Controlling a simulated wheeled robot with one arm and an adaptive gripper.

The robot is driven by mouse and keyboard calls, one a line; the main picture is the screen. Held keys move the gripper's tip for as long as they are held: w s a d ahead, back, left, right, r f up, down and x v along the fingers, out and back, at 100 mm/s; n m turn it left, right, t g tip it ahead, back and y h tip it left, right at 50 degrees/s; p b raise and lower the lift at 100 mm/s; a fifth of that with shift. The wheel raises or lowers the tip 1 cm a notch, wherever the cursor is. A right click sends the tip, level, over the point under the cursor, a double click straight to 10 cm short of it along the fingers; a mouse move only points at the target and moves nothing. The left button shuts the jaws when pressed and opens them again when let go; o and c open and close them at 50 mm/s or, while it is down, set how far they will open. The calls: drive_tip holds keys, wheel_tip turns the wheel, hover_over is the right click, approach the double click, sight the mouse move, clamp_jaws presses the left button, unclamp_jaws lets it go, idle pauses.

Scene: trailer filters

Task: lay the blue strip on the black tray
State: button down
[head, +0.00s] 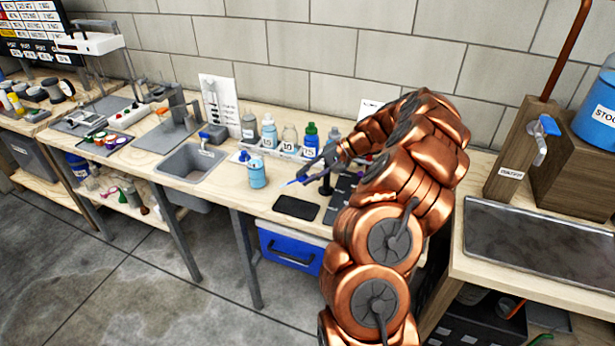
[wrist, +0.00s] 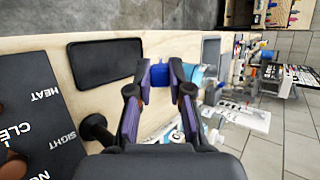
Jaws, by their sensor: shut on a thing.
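The black tray (head: 296,208) is a flat dark rectangle with rounded corners on the wooden bench. In the wrist view the tray (wrist: 103,62) lies left of my fingers, empty. My gripper (head: 307,178) is above the bench, just behind the tray in the head view. It is shut on the blue strip (head: 293,182), whose end sticks out to the left of the fingertips. In the wrist view a blue piece of the strip (wrist: 159,75) shows between the fingertips of my gripper (wrist: 161,78). The strip is apart from the tray; its far part is hidden.
A light-blue bottle (head: 257,172) stands left of the tray, close by my fingers. A row of bottles (head: 290,139) stands behind. A grey sink (head: 190,163) is further left. A dark labelled mat (wrist: 35,120) lies left in the wrist view. A blue bin (head: 288,250) is under the bench.

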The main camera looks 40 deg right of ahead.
drive_tip(key=shift+f+b, duration=0.45)
drive_tip(key=shift+f, duration=2.55)
drive_tip(key=c, duration=0.5)
unclamp_jaws()
drive_tip(key=shift+r+p, duration=0.95)
drive_tip(key=shift+r, duration=3.1)
